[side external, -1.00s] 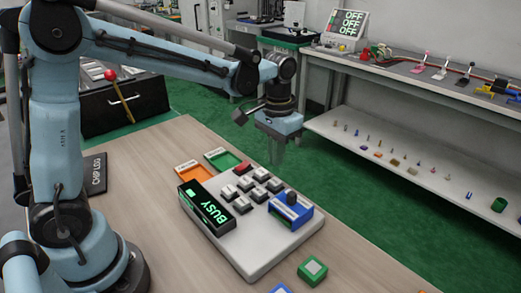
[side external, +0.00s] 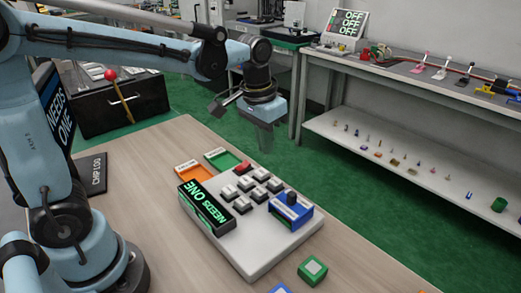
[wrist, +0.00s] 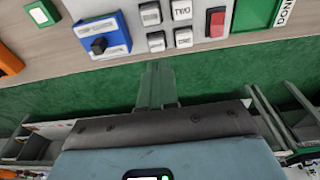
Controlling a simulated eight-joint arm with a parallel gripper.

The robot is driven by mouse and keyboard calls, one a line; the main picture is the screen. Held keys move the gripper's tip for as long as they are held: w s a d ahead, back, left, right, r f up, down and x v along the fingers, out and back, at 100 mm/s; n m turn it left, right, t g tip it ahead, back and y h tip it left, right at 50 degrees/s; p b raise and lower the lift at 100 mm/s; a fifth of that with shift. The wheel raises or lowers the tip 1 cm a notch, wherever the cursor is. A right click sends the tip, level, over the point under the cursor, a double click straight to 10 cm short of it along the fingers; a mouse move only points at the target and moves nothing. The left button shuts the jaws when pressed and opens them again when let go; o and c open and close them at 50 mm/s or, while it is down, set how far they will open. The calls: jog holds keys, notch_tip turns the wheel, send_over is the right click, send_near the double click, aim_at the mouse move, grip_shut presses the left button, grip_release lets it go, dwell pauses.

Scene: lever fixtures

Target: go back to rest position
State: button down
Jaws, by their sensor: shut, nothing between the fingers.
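My gripper (side external: 266,138) is shut and empty, held in the air above and behind the far edge of the table, its fingers pointing down. In the wrist view its fingers (wrist: 158,85) lie together over the green floor. The white key panel (side external: 262,262) sits on the table below, apart from my gripper. It carries several white keys, a red key (side external: 242,167), a blue box with a dark knob (side external: 291,205) and a black display (side external: 207,209) reading "NEEDS ONE". In the wrist view the blue box (wrist: 100,32) and red key (wrist: 215,22) show along the top.
A green tray (side external: 222,159) and an orange tray (side external: 194,172) lie behind the panel. A green block (side external: 312,270) sits at the front. A black box with a red-knobbed lever (side external: 119,94) stands at the back left. A lever bench (side external: 420,73) stands at the right.

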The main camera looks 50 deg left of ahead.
jog(key=s+a+f+t, duration=0.1)
jog(key=s+a+t, duration=0.1)
jog(key=s+t, duration=0.3)
jog(key=shift+s+t, duration=0.3)
jog(key=shift+s, duration=1.7)
